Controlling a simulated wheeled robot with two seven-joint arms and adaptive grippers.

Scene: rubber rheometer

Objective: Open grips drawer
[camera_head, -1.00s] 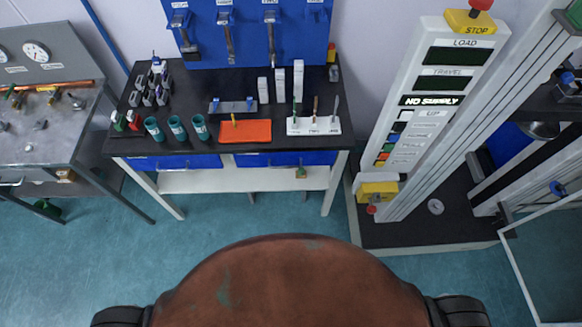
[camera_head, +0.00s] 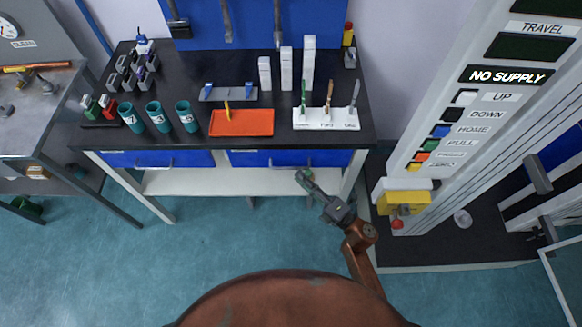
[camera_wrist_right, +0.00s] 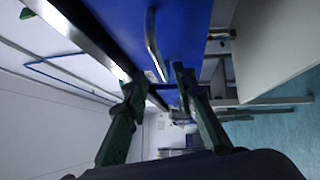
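Two blue drawer fronts hang under the black bench top: a left drawer (camera_head: 188,157) and a right drawer (camera_head: 240,158), both looking closed. No label is readable on them, so I cannot tell which holds grips. My right gripper (camera_head: 303,177) is just below and in front of the right drawer's handle. In the right wrist view, the blue drawer front (camera_wrist_right: 190,30) and its metal bar handle (camera_wrist_right: 152,45) lie ahead of my right gripper (camera_wrist_right: 157,82). Its two fingers are apart and empty, with the handle's near end close to the gap between the tips. My left gripper is not in view.
The bench top (camera_head: 330,75) carries teal cups (camera_head: 159,117), an orange tray (camera_head: 242,123) and a white tool holder (camera_head: 326,119). A tall testing machine (camera_head: 470,120) stands at the right. The floor (camera_head: 215,235) before the bench is clear.

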